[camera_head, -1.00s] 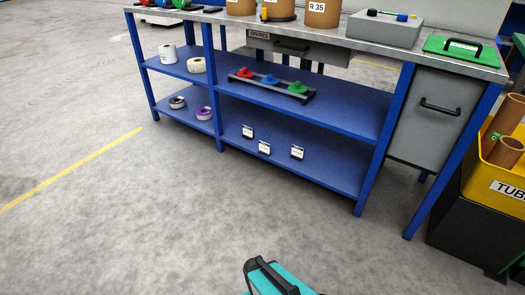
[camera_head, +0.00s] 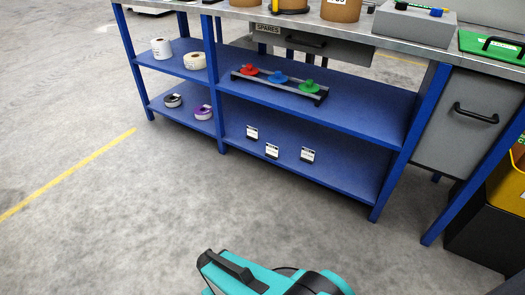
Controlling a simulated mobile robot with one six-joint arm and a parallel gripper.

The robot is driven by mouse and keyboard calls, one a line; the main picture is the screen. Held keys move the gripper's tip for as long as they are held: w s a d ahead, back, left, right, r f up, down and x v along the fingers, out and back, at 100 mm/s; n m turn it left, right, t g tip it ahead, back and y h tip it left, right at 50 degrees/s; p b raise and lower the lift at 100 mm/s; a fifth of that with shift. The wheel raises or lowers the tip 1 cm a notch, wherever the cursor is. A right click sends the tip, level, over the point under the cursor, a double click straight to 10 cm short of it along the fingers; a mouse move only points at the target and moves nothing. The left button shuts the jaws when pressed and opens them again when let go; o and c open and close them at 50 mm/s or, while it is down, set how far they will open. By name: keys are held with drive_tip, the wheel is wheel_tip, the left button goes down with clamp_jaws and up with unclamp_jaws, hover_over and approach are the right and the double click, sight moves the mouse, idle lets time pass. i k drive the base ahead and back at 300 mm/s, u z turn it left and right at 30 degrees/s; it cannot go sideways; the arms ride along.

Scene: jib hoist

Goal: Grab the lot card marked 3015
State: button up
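Three small white cards in dark holders stand on the lower blue shelf of the workbench: a left card (camera_head: 252,132), a middle card (camera_head: 272,151) and a right card (camera_head: 308,155). Their print is too small to read, so I cannot tell which is marked 3015. My arm, teal and black, shows at the bottom of the view, well short of the shelf. I cannot make out the fingers of my gripper.
The upper shelf (camera_head: 365,107) holds a rack with red, blue and green knobs (camera_head: 279,80). Tape rolls (camera_head: 203,112) sit at the left. A grey drawer unit (camera_head: 463,120) and a yellow bin (camera_head: 508,185) stand right. The floor in front is clear.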

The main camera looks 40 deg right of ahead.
sight(271, 150)
drive_tip(key=z, duration=0.15)
drive_tip(key=i, duration=1.2)
drive_tip(key=z, duration=0.4)
